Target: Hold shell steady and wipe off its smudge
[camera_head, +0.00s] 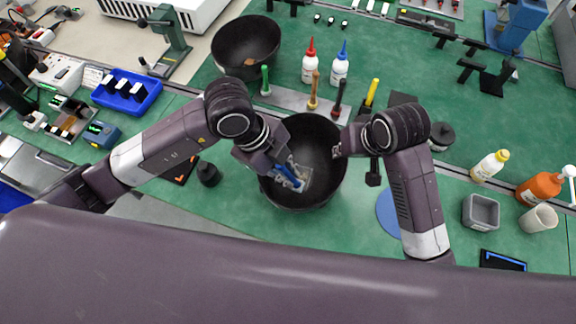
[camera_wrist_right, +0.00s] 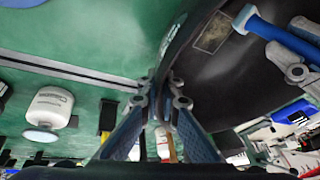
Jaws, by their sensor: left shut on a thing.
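The shell (camera_head: 325,150) is a black bowl at the centre of the green bench; it also shows in the right wrist view (camera_wrist_right: 225,85). A brownish smudge (camera_wrist_right: 212,33) lies on its inner wall. My left gripper (camera_head: 284,172) reaches over the left rim into the bowl. It is shut on a bright blue rod-like wiper (camera_head: 289,178), whose pale end (camera_wrist_right: 243,17) is close beside the smudge; I cannot tell if it touches.
Another black bowl (camera_head: 232,55) stands behind left. A holder strip (camera_head: 290,98) with upright coloured-handled tools is just behind the shell. Red-capped (camera_head: 309,65) and blue-capped bottles (camera_head: 339,66) stand beyond. A grey bin (camera_head: 481,212) and orange bottle (camera_head: 540,187) are at right.

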